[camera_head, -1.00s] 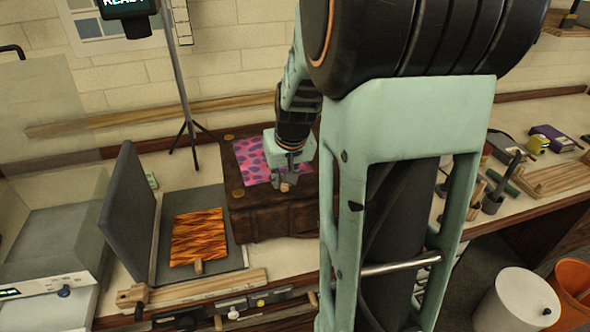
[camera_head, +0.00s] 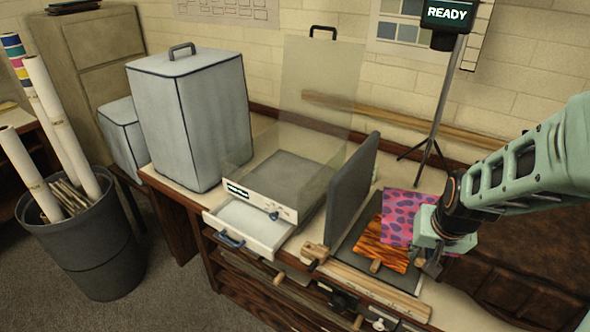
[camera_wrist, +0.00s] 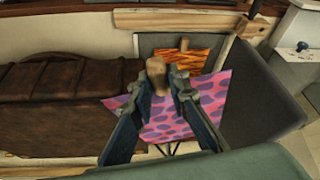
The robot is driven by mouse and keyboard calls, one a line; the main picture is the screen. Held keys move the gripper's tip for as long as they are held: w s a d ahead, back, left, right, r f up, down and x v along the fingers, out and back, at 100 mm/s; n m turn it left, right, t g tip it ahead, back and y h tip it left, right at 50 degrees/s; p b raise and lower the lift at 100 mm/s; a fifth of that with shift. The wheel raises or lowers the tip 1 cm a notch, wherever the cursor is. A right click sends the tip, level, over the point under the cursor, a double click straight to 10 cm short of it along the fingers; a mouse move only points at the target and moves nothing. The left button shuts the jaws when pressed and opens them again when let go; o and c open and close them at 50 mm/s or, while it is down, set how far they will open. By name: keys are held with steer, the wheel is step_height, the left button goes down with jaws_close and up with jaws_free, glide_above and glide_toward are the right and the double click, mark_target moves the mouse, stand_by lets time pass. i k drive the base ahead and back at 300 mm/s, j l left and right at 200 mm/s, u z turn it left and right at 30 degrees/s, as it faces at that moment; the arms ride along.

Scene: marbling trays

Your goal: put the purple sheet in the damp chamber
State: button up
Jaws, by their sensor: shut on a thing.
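The purple-spotted pink sheet (camera_head: 402,214) hangs from my gripper (camera_head: 432,264), partly over the orange sheet. In the wrist view, my gripper (camera_wrist: 165,78) is shut on the wooden grip (camera_wrist: 157,74) of the purple sheet (camera_wrist: 205,101). The orange flame-patterned sheet (camera_head: 376,250) lies on a dark grey bed (camera_head: 405,279) beside a raised grey lid (camera_head: 351,190). Left of that lid stands a white unit (camera_head: 259,197) with clear panels, a grey top inside and an open front drawer (camera_head: 240,227). It looks like the damp chamber, but no label shows.
A brown chest (camera_head: 545,256) stands at the right; it fills the left of the wrist view. A stand with a READY screen (camera_head: 447,15) rises behind the bed. A large grey covered box (camera_head: 190,120) stands left of the white unit. The raised grey lid forms a wall between bed and unit.

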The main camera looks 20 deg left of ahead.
mark_target(289, 179)
steer(key=k+j+u, duration=0.35)
steer(key=j, duration=0.15)
steer(key=i+j, duration=0.15)
steer(key=j, duration=0.15)
steer(key=i+j, duration=0.1)
steer(key=j, duration=0.2)
steer(key=i+j+z, duration=0.1)
steer(key=i+j, duration=0.15)
steer(key=i+j+z, duration=0.25)
steer(key=i+j, duration=0.15)
steer(key=j, duration=0.2)
steer(key=i+j+z, duration=0.1)
steer(key=j, duration=0.25)
steer(key=i+j+z, duration=0.1)
steer(key=i+j, duration=0.2)
steer(key=i+j+z, duration=0.15)
steer(key=j, duration=0.25)
steer(key=i+j+z, duration=0.1)
steer(key=j, duration=0.25)
steer(key=i+j+z, duration=0.1)
steer(key=j, duration=0.3)
steer(key=i, duration=0.1)
